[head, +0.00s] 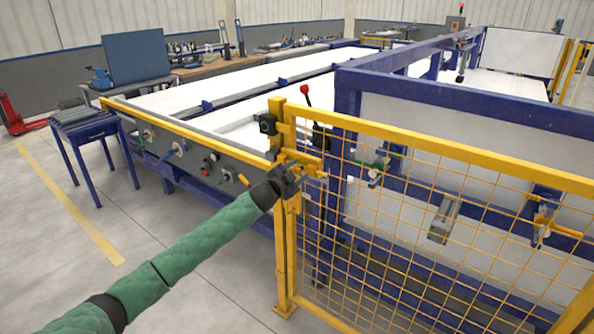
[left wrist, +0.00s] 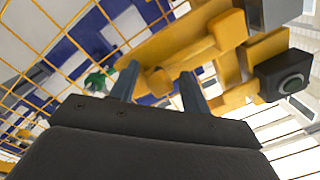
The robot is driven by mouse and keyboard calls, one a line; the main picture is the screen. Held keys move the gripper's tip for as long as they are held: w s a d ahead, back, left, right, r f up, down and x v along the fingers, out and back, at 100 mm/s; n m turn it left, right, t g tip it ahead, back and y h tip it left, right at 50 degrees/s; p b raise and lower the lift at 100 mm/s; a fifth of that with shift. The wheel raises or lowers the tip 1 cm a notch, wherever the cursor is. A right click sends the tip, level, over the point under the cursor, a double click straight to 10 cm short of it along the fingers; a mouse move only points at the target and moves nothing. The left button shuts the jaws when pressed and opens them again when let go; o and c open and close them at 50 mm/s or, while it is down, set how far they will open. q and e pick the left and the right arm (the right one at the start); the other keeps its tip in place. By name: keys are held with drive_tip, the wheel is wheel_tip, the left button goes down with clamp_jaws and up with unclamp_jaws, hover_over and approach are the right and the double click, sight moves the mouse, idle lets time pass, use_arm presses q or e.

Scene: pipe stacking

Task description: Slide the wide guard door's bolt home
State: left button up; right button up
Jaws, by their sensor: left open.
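The wide guard door (head: 450,154) is a yellow frame with wire mesh, standing beside a yellow post (head: 283,235). The yellow bolt assembly (head: 308,158) sits at the door's upper left corner, by the post. In the left wrist view a yellow bolt bar (left wrist: 185,45) runs slantwise, with a stubby round yellow handle (left wrist: 159,80) on it. My left gripper (head: 297,170) is at the bolt, its fingers (left wrist: 159,75) open on either side of the handle; contact is not clear. How far the bolt reaches into its keeper cannot be told. My right gripper is not in view.
A black box with a round button (head: 267,124) is on the post; it also shows in the left wrist view (left wrist: 290,83). A red-knobbed lever (head: 305,89) rises behind the door. A blue-framed machine (head: 460,82) stands behind the mesh.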

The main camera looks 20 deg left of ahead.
sight(288, 162)
use_arm(q)
drive_tip(key=shift+w+d, duration=0.1)
drive_tip(key=shift+w, duration=0.05)
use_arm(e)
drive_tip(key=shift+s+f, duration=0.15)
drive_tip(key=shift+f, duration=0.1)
use_arm(q)
drive_tip(key=shift+r, duration=0.1)
clamp_jaws()
drive_tip(key=a, duration=0.2)
drive_tip(key=w+a, duration=0.2)
drive_tip(key=a, duration=0.1)
drive_tip(key=shift+a, duration=0.3)
drive_tip(key=shift+r, duration=0.15)
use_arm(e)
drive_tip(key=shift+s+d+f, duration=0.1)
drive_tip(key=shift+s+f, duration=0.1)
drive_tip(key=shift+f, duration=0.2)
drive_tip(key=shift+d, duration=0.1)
use_arm(q)
unclamp_jaws()
drive_tip(key=shift+a, duration=0.15)
drive_tip(key=shift+w+f, duration=0.1)
drive_tip(key=shift+f, duration=0.1)
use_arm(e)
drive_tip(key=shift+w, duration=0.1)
